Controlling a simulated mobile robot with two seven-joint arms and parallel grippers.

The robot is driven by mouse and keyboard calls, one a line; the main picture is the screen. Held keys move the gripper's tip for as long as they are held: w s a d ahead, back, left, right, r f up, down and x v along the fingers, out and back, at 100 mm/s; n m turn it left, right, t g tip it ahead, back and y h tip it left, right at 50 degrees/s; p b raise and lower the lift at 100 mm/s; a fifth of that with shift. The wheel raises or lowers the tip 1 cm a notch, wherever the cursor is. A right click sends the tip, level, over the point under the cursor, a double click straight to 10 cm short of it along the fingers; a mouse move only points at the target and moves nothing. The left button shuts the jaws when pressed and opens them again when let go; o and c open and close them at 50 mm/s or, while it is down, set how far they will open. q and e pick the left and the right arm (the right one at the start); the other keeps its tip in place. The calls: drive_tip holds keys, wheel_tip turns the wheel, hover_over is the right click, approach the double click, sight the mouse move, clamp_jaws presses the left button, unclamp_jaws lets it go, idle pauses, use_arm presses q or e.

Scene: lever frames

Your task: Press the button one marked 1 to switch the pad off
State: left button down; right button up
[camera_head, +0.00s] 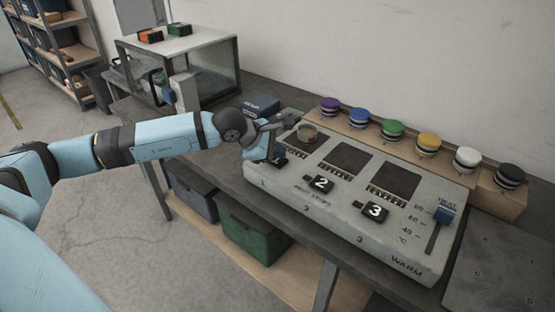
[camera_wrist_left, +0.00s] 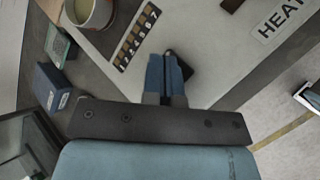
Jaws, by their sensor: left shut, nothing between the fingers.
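The grey heating panel (camera_head: 335,205) lies on the bench with three dark pads in a row. Buttons marked 2 (camera_head: 320,184) and 3 (camera_head: 375,211) show clearly. My left gripper (camera_head: 271,156) is shut and empty, pointing down over the button at position 1 (camera_head: 280,163), mostly hiding it. In the left wrist view the shut blue fingers (camera_wrist_left: 165,70) overlap that dark button (camera_wrist_left: 183,62); its number is hidden, and I cannot tell whether they touch. A small round container (camera_head: 306,135) stands on the first pad and also shows in the wrist view (camera_wrist_left: 90,10). My right gripper is not in view.
Several coloured knobs stand on a wooden strip (camera_head: 410,155) behind the panel. A dark blue box (camera_head: 261,105) sits behind my left gripper. A glass-sided case (camera_head: 205,65) stands further back left.

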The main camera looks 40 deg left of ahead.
sight(277, 161)
use_arm(q)
drive_tip(key=shift+f+b, duration=0.3)
drive_tip(key=shift+b, duration=0.1)
drive_tip(key=shift+r, duration=0.15)
idle(0.4)
drive_tip(key=shift+r, duration=0.55)
drive_tip(key=shift+r, duration=0.1)
drive_tip(key=shift+r+p, duration=0.55)
drive_tip(key=shift+r, duration=0.05)
wheel_tip(277, 161, up, 5)
drive_tip(key=shift+f+p, duration=0.2)
drive_tip(key=shift+p, duration=0.7)
